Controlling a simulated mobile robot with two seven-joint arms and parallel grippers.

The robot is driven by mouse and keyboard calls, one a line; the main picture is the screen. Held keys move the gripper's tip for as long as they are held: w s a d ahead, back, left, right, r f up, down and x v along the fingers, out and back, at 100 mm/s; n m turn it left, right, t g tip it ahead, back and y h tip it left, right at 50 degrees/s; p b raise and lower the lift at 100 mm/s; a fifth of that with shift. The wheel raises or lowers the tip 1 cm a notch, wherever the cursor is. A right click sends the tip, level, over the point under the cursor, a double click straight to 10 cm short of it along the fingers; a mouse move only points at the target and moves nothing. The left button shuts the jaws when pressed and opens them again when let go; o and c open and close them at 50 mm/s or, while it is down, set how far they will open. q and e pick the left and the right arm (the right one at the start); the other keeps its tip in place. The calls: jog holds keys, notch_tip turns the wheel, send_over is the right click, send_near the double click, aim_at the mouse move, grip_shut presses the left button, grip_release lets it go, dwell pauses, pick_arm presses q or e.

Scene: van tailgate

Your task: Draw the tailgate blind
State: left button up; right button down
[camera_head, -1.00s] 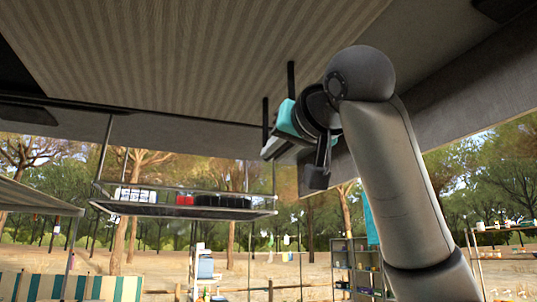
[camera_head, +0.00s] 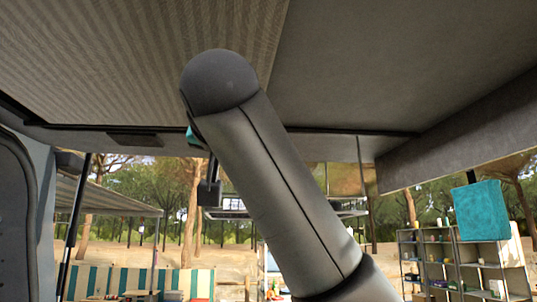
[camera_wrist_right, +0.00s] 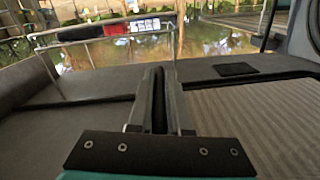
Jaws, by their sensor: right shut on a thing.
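The tailgate blind appears to be the ribbed beige panel (camera_head: 130,60) overhead at the upper left of the head view. Plain grey lining lies to its right. My right arm reaches up across the head view and hides most of its gripper; only a teal piece and a dark part show beside it. In the wrist view my right gripper (camera_wrist_right: 158,75) has its dark fingers close together at the boundary between the ribbed panel (camera_wrist_right: 260,115) and plain grey surface. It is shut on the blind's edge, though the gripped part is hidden. My left gripper is out of view.
A dark crossbar (camera_head: 330,131) spans the opening beneath the panel. A hanging wire rack (camera_head: 345,208) is partly behind my arm. A teal block (camera_head: 481,210) hangs at the right, before shelves (camera_head: 440,262). A grey side wall (camera_head: 18,215) bounds the left.

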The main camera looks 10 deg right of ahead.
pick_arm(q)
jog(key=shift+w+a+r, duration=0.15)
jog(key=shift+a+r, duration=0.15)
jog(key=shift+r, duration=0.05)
pick_arm(e)
jog(key=a, duration=0.4)
jog(key=shift+s, duration=0.1)
jog(key=c, duration=0.9)
grip_release()
jog(key=shift+a, duration=0.1)
pick_arm(q)
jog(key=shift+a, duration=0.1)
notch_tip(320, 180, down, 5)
jog(key=b, duration=0.4)
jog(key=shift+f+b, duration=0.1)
jog(key=shift+b, duration=0.25)
pick_arm(e)
jog(key=s, duration=1.2)
jog(key=shift+d, duration=0.3)
